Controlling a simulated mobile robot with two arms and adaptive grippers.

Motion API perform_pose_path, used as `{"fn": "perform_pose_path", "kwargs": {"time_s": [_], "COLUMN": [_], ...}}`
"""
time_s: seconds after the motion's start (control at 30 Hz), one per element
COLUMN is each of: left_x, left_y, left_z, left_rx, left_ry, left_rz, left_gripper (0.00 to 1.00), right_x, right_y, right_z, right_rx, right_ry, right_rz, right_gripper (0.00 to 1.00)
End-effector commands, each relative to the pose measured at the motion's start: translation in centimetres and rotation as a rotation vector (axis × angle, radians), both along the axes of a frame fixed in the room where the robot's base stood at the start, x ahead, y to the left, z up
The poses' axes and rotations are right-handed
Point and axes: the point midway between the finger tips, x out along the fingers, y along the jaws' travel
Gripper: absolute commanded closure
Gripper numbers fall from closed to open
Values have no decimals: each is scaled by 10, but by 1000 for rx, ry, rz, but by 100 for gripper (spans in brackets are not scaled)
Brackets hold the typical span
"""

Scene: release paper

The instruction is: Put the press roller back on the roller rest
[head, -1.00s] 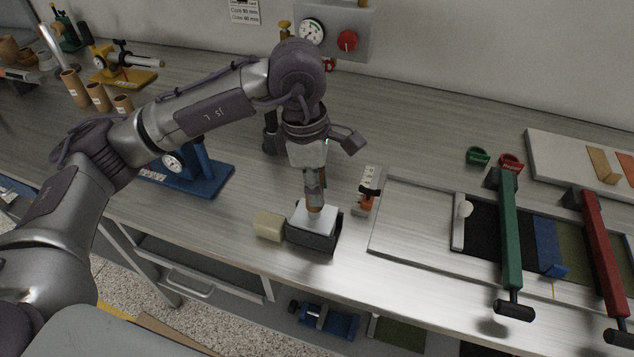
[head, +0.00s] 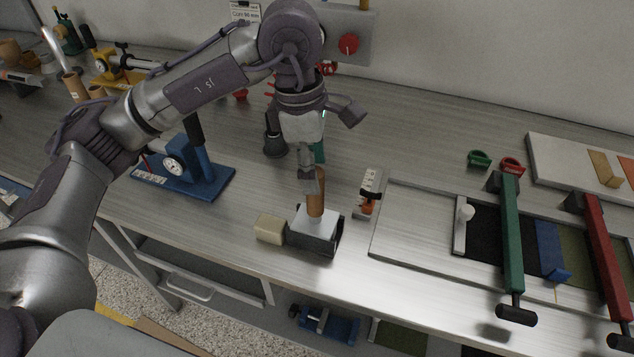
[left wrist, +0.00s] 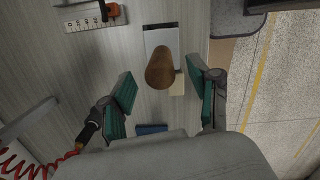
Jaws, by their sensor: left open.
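The press roller shows as an upright brown wooden handle (head: 316,193) on a pale block (head: 315,221). It sits in a dark grey holder (head: 312,243), which looks like the roller rest, near the table's front edge. Whether the roller is fully seated cannot be told. My left gripper (head: 312,178) is just above the handle, pointing down and open. In the left wrist view the handle (left wrist: 161,70) stands between the spread green fingers of my left gripper (left wrist: 163,88), with a gap on both sides. My right gripper is not in view.
A cream block (head: 270,228) stands left of the holder. A small orange-and-black tool (head: 368,192) lies to its right, before a framed plate (head: 412,225) with green and red bars. A blue gauge stand (head: 190,178) is at left.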

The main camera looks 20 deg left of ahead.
Motion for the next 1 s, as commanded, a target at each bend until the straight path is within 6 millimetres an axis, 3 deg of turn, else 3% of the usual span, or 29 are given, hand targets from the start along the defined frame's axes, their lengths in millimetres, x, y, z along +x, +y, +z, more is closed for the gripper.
{"fn": "perform_pose_path", "kwargs": {"time_s": [0.2, 0.4, 1.0], "left_x": [-1, -1, -1], "left_y": [5, 7, 8], "left_z": [44, 63, 65], "left_rx": [-2, -1, 0], "left_ry": [-2, -1, 0], "left_rz": [-1, -1, -1], "left_gripper": [39, 39, 39], "right_x": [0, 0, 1], "right_y": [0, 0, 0], "right_z": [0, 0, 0], "right_rx": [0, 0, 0], "right_ry": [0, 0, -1], "right_rz": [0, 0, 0], "right_gripper": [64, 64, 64]}}
